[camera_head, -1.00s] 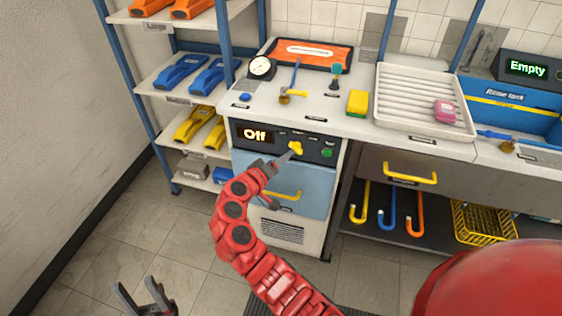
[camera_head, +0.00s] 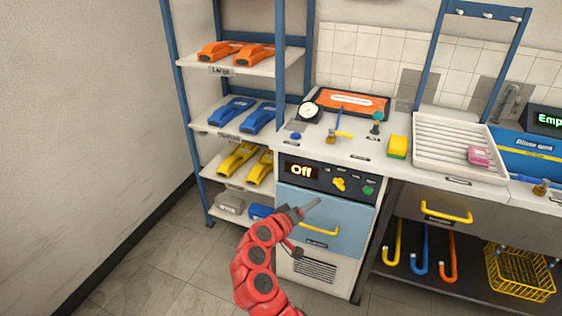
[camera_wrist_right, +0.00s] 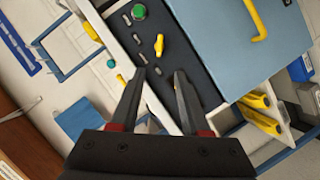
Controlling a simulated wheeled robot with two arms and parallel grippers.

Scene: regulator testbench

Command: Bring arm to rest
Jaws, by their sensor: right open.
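My right arm is red and comes up from the bottom in the head view. Its gripper (camera_head: 306,208) is in front of the blue drawer front of the test bench, below the control panel (camera_head: 322,178). In the right wrist view the gripper (camera_wrist_right: 160,72) has its two dark fingers apart with nothing between them. The yellow knob (camera_head: 339,184) on the panel is apart from the fingers; it also shows in the wrist view (camera_wrist_right: 159,45). The panel display (camera_head: 301,170) reads "Off". My left gripper is not in view.
A blue shelf rack (camera_head: 196,128) with orange, blue and yellow tools stands left of the bench. The worktop (camera_head: 300,148) holds a gauge (camera_head: 309,112), a yellow sponge (camera_head: 398,146) and a white drying tray (camera_head: 440,155). The floor at left (camera_head: 150,270) is clear.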

